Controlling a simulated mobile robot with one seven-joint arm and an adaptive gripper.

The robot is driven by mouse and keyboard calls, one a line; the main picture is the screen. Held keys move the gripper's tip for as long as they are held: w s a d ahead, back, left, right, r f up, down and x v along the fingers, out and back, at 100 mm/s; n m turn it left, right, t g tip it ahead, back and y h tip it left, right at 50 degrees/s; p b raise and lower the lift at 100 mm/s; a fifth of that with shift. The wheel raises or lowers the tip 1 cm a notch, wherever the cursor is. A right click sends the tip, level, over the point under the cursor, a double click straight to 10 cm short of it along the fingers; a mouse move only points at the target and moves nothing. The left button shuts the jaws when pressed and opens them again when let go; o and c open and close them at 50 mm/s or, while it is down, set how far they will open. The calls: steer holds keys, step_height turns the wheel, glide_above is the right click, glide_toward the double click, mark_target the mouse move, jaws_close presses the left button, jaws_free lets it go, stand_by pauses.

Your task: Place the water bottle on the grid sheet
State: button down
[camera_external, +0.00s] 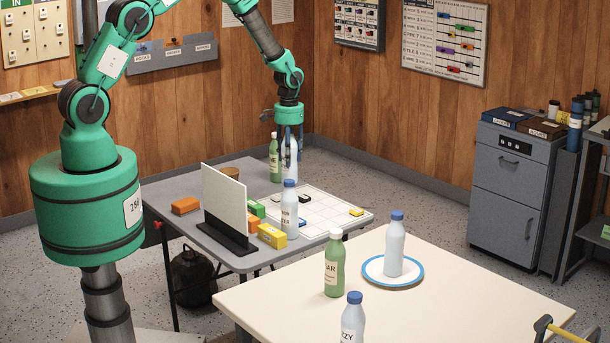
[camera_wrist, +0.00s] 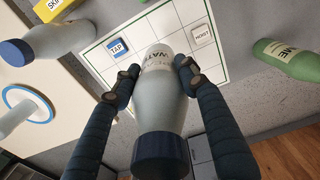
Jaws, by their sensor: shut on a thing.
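My gripper (camera_external: 289,142) is shut on a pale bottle with a dark blue cap, the water bottle (camera_wrist: 160,100); its label shows "WATER" in the wrist view. My fingers (camera_wrist: 158,75) clasp its sides. In the external view the held bottle (camera_external: 291,160) shows upright at the far side of the grid sheet, partly behind another blue-capped bottle. The white grid sheet (camera_external: 325,222) lies on the grey table; in the wrist view the sheet (camera_wrist: 185,12) lies beneath the bottle's base. I cannot tell whether the base touches it.
A blue-capped bottle (camera_external: 289,217) stands near the sheet's left edge. A green bottle (camera_external: 275,165) stands behind it. Several blocks, including a yellow one (camera_external: 271,236), and a white upright panel (camera_external: 224,205) are at left. The cream table (camera_external: 440,290) holds more bottles and a blue-rimmed plate (camera_external: 375,276).

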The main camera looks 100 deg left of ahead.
mark_target(290, 171)
step_height(290, 171, down, 6)
steer(key=shift+w+a, duration=0.1)
stand_by(0.5)
steer(key=w+a+f, duration=0.1)
steer(key=w+a, duration=0.9)
steer(key=w, duration=0.2)
steer(key=shift+f+p, duration=0.2)
steer(key=shift+p, duration=0.2)
steer(key=shift+f, duration=1.75)
steer(key=shift+f, duration=0.15)
steer(key=c, duration=1)
jaws_free()
